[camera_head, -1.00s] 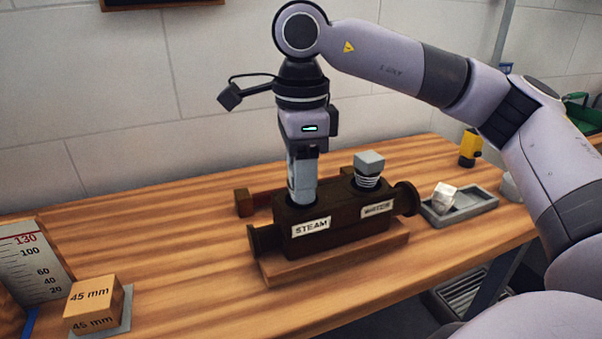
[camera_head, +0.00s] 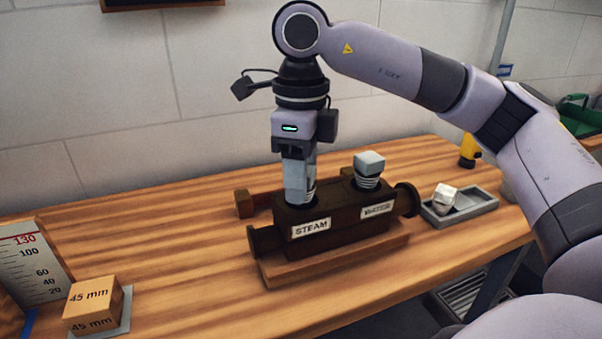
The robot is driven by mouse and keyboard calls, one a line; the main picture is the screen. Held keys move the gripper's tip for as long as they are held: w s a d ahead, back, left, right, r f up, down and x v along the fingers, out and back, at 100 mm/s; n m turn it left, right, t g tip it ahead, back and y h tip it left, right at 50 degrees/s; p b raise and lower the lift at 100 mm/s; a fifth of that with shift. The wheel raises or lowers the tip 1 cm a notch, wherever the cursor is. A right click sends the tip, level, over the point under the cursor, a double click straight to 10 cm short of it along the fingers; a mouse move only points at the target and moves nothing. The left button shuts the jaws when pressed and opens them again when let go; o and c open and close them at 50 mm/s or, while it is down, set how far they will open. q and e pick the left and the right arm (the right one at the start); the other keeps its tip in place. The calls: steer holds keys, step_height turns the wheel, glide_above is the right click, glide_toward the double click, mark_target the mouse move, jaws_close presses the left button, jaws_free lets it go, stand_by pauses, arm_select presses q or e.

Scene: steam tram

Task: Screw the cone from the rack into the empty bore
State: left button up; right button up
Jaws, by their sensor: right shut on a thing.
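A dark valve block (camera_head: 345,224) stands on a wooden base, with a STEAM label at left and a WATER label at right. A grey square-headed threaded cone (camera_head: 369,164) stands upright in the WATER bore, part of its thread showing. My right gripper (camera_head: 300,196) points straight down over the STEAM bore, shut on another cone (camera_head: 310,195). The fingers hide most of that cone; its lower end is at the bore mouth, and how deep it sits I cannot tell. My left gripper is not in view.
A grey tray (camera_head: 476,208) at right holds a whitish piece (camera_head: 445,197). A yellow-black object (camera_head: 467,151) stands behind it. A 45 mm wooden block (camera_head: 93,303) and a scale board (camera_head: 30,262) are at left. The bench between is clear.

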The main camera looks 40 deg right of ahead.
steer(key=m, duration=0.4)
stand_by(0.3)
steer(key=shift+m, duration=1.2)
steer(key=o, duration=1.8)
steer(key=shift+r, duration=0.15)
steer(key=shift+r+p, duration=0.95)
steer(key=shift+r, duration=0.05)
steer(key=shift+r, duration=0.1)
steer(key=shift+r, duration=0.1)
